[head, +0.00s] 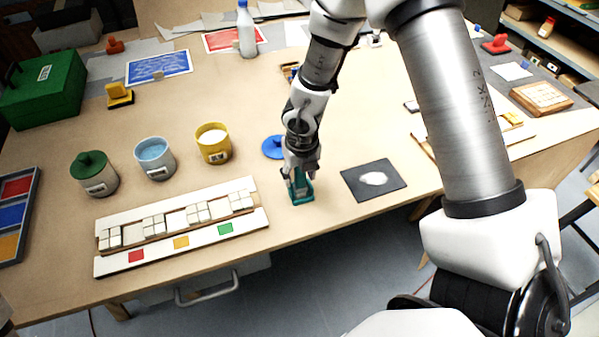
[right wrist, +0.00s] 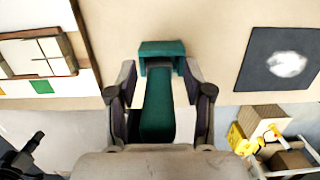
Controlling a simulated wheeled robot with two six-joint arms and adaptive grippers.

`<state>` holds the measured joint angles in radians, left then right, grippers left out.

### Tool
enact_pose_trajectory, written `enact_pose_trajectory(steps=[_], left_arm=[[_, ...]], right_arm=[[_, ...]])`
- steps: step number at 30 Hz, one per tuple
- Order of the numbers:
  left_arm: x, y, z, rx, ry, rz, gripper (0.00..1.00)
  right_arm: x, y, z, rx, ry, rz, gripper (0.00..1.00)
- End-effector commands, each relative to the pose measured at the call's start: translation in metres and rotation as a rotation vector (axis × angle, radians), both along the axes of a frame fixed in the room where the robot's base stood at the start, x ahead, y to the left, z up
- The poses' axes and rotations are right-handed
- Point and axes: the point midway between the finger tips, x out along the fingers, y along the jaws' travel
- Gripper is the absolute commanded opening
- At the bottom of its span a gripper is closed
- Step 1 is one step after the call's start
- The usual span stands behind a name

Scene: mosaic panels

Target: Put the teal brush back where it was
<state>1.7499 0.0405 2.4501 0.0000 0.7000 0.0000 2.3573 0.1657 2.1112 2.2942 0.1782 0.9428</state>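The teal brush (head: 302,197) stands on the table close to its front edge, left of a dark square mat (head: 373,180) with a white patch. My right gripper (head: 300,172) is directly over it, pointing down. In the right wrist view the brush's long handle (right wrist: 158,108) lies between the fingers of my right gripper (right wrist: 159,82), and a narrow gap shows on each side of it. The wider teal end lies just beyond the fingertips. The gripper looks open around the brush. My left gripper is not in view.
A blue round lid (head: 273,147) lies just behind my right gripper. A mosaic strip (head: 246,221) with white tiles lies to the left, with green, blue and yellow pots (head: 215,155) behind it. Bare table lies between the lid and the dark mat.

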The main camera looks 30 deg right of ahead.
Motion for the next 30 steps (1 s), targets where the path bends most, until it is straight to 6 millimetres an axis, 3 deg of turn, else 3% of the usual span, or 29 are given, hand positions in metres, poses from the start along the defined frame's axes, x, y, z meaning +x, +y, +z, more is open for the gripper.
enact_pose_trajectory(steps=[8, 15, 21, 25, 30], left_arm=[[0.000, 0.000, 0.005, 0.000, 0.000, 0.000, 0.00], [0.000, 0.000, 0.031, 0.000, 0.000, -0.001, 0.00], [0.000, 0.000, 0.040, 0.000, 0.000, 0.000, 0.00], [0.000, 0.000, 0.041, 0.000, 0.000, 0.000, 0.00], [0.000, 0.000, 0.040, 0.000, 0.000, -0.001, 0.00]], right_arm=[[0.000, 0.000, 0.008, 0.000, -0.001, 0.000, 0.51], [-0.005, 0.002, 0.063, 0.000, -0.004, -0.002, 0.51], [-0.011, 0.003, 0.106, 0.000, -0.003, 0.000, 0.51], [-0.013, 0.004, 0.119, 0.000, -0.002, -0.001, 0.51], [-0.014, 0.004, 0.121, 0.000, 0.000, 0.001, 0.51]])
